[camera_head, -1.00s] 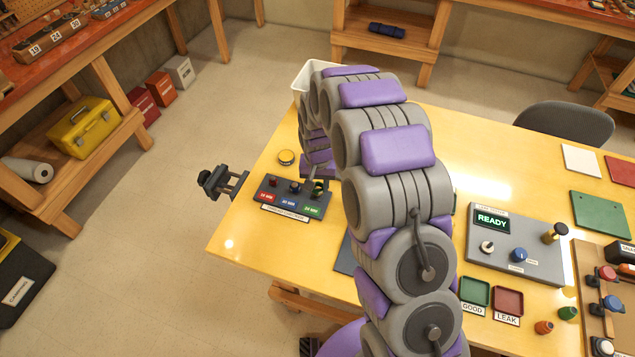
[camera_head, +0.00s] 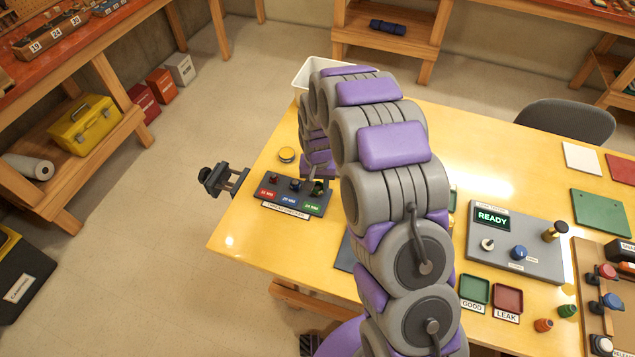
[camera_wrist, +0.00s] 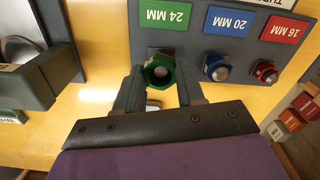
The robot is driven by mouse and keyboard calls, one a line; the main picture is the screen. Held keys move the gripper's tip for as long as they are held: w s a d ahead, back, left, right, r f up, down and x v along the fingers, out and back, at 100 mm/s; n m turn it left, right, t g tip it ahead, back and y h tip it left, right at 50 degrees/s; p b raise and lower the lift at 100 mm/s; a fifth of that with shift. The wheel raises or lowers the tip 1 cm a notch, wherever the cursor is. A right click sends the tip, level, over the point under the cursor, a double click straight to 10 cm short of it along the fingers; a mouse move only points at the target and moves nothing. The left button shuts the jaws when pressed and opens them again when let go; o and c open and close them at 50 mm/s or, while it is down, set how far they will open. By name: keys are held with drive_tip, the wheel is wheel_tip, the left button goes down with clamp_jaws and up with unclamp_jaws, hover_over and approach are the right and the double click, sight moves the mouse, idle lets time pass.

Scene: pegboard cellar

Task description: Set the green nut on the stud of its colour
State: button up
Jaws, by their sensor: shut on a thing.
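The green nut (camera_wrist: 160,72) is between the fingertips of my gripper (camera_wrist: 161,82) in the wrist view, and the jaws are shut on it. A grey metal tip shows inside the nut's hole, so it lines up with the stud beside the green "24 MM" label (camera_wrist: 165,15). I cannot tell how far down the stud it sits. The dark stud board (camera_head: 274,203) also carries a blue-collared stud (camera_wrist: 217,67) and a red-collared stud (camera_wrist: 265,71). In the head view my gripper (camera_head: 318,184) is small and partly hidden by my arm at the board's right end.
The board stands near the left corner of the yellow table (camera_head: 232,240). A grey panel reading "READY" (camera_head: 535,258) is to the right.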

drive_tip(key=shift+f, duration=0.6)
idle(0.6)
drive_tip(key=o, duration=0.9)
drive_tip(key=shift+o, duration=0.6)
drive_tip(key=o, duration=0.3)
drive_tip(key=shift+r, duration=0.1)
drive_tip(key=shift+r+p, duration=1.45)
drive_tip(key=shift+r, duration=2.45)
